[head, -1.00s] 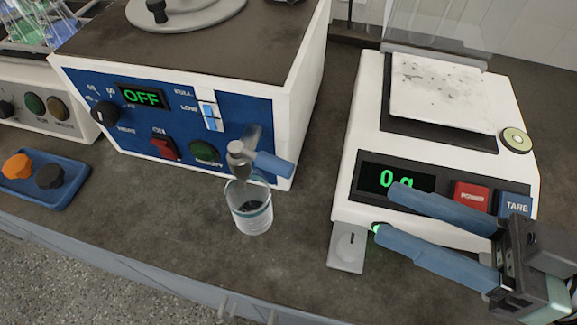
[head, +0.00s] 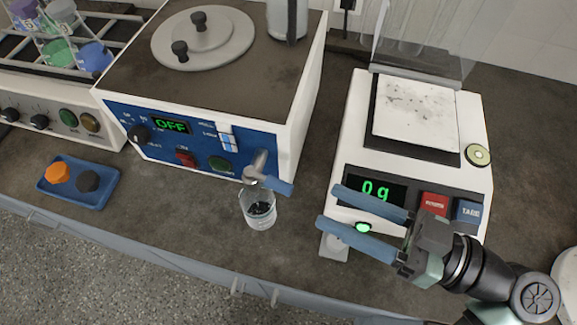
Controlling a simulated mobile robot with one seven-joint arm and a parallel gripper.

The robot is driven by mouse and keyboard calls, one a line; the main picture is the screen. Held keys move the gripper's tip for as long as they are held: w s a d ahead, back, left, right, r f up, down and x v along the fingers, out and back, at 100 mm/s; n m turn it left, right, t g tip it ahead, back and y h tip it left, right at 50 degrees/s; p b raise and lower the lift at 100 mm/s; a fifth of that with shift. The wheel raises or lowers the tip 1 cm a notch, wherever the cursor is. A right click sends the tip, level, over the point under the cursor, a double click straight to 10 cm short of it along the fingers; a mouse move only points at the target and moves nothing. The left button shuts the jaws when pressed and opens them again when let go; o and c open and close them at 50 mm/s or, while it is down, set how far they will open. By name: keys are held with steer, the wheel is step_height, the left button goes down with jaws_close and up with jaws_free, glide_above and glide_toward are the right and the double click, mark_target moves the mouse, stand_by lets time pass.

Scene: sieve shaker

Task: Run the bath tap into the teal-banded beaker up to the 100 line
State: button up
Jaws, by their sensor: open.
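The clear beaker (head: 259,212) stands upright on the bench under the spout of the bath tap (head: 256,167). Its wall shows a faint band and small markings, too small to read. Dark patches show through its mouth, and I cannot tell a water level. The tap's blue lever (head: 275,184) points right, just above and beside the beaker's rim. No stream shows below the spout. My gripper (head: 328,206) is open and empty, its two blue fingers pointing left in front of the scale, to the right of the beaker and lever and apart from both.
The water bath (head: 200,150) has a blue panel reading OFF. A blue tray (head: 92,198) with an orange and a dark knob-like piece lies left. A tube rack (head: 15,50) stands back left. Bench around the beaker's front is clear.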

mark_target(289, 187)
steer(key=p+x, duration=0.3)
steer(key=x, duration=0.5)
steer(key=shift+s+a+f, duration=0.1)
steer(key=shift+s, duration=0.05)
jaws_close()
stand_by(1.2)
